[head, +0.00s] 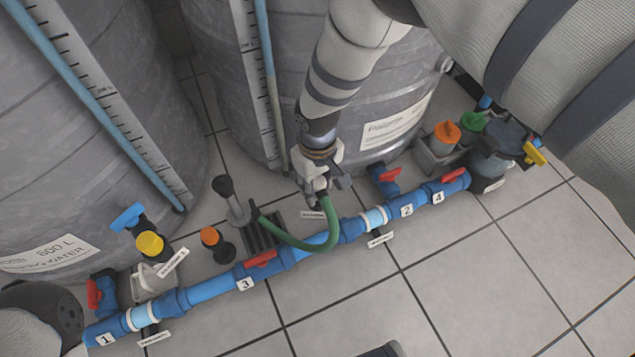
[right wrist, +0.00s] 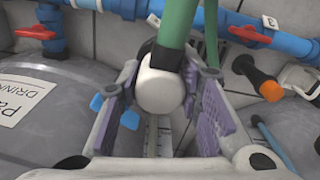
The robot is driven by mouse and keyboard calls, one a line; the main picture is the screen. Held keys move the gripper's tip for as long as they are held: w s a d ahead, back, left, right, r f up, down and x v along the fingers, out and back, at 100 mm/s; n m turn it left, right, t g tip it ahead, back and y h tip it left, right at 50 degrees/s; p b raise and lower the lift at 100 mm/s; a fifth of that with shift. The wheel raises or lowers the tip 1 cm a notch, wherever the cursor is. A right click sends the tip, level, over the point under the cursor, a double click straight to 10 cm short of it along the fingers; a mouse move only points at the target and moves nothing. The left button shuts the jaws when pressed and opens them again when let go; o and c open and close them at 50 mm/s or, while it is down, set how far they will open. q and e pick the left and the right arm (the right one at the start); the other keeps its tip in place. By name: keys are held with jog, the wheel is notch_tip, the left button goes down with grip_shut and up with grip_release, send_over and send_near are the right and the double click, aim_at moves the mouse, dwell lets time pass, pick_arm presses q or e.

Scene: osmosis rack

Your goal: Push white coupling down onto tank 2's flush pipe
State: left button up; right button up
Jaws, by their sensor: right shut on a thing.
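My right gripper (head: 321,187) is shut on the white coupling (right wrist: 160,91), low in front of the middle tank (head: 330,85). In the right wrist view, purple finger pads stand on both sides of the coupling. A green hose (head: 327,225) runs from it, loops down over the blue pipe and back left. My left gripper is not in view.
A blue pipe (head: 210,290) with red valves runs along the floor. A short black pipe with an orange cap (head: 209,236) and a grey-black upright handle (head: 229,195) stand to the left. Orange (head: 447,132) and green (head: 472,122) caps stand at right.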

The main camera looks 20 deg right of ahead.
aim_at(318, 182)
dwell(0.3)
jog(key=shift+f, duration=0.35)
dwell(0.4)
jog(key=o, duration=1.1)
jog(key=shift+o, duration=0.2)
jog(key=shift+r, duration=0.1)
notch_tip(318, 182, up, 12)
jog(key=shift+f, duration=0.1)
